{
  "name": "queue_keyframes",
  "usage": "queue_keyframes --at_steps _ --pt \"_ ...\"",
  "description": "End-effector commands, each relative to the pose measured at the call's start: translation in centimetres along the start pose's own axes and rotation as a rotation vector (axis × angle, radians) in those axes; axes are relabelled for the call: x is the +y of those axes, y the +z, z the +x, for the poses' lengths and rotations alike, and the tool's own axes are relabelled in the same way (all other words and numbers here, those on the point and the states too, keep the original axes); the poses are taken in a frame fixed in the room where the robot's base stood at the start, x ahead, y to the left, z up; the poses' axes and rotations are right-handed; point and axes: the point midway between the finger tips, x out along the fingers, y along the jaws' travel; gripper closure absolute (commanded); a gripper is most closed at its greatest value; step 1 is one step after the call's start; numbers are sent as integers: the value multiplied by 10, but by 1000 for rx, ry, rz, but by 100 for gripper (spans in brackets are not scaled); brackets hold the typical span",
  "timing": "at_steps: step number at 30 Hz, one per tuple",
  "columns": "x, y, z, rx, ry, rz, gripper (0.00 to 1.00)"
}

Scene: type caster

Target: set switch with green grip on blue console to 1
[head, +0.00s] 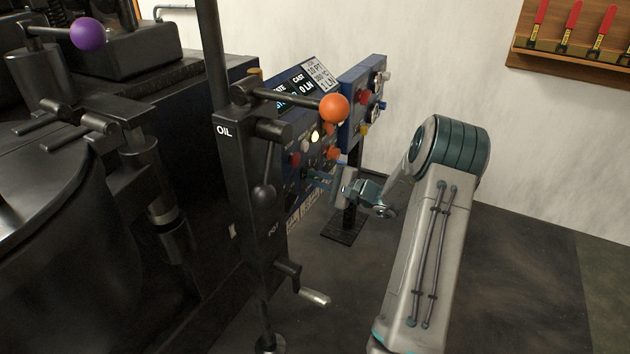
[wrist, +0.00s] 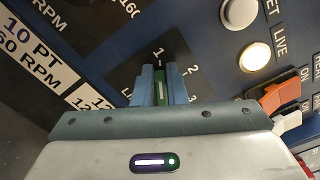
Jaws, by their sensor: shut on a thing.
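The blue console (head: 292,172) stands behind the black machine column in the head view. Its dark panel fills the top of the wrist view (wrist: 205,30). The switch with the green grip (wrist: 160,88) is low in the wrist view's middle, with a pale line on it. My gripper (wrist: 159,80) is shut on the green grip, one finger on each side. The grip points up the picture, toward the printed 1; the 2 and 3 are to its right. My gripper (head: 322,176) also reaches the console front in the head view, where the grip is too small to make out.
An orange switch (wrist: 280,95) and a lit round lamp (wrist: 255,57) sit right of the grip. In the head view, an orange ball lever (head: 334,107) juts out before the console. A second blue panel (head: 350,108) stands behind. Open floor (head: 500,270) lies to the right.

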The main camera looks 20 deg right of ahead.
Motion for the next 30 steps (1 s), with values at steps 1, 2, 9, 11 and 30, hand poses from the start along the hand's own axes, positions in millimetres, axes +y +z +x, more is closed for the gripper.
queue_keyframes --at_steps 1,2,9,11,30 --pt "3 -9 -7 29 3 2 100" --pt "3 -9 -7 29 3 1 100" --pt "2 -10 -7 30 1 0 100" --pt "1 -10 -7 31 1 0 72" --pt "-2 -1 -48 16 4 -1 66"
